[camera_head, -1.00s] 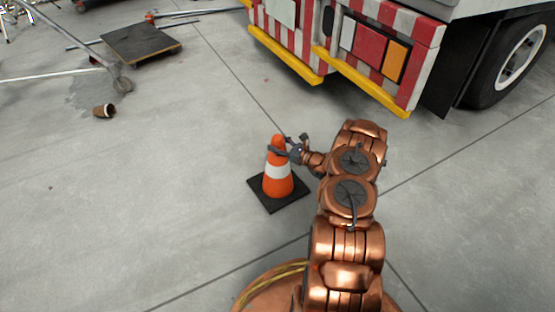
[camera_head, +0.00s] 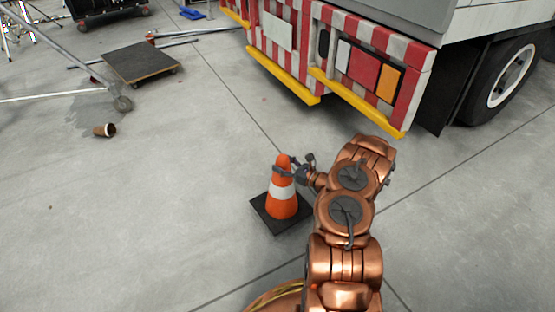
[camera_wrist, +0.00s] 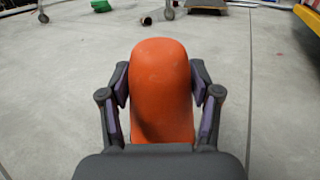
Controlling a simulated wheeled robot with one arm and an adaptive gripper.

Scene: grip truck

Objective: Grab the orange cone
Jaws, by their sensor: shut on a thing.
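The orange cone (camera_head: 282,203) has a white band and a square black base, and it stands close to upright on my left side of the arm in the head view. My gripper (camera_head: 284,171) is shut on the cone's upper part, just below the tip. In the wrist view the orange cone top (camera_wrist: 162,85) fills the space between the two fingers of my gripper (camera_wrist: 162,98), one finger on each side. I cannot tell whether the base touches the floor.
A red-and-white striped truck (camera_head: 345,60) with a yellow bumper stands at the back right. A brown cup (camera_head: 105,130) lies on the floor at the left. A flat dark dolly (camera_head: 140,62) and a metal frame (camera_head: 60,48) are behind it. The floor around the cone is mostly clear.

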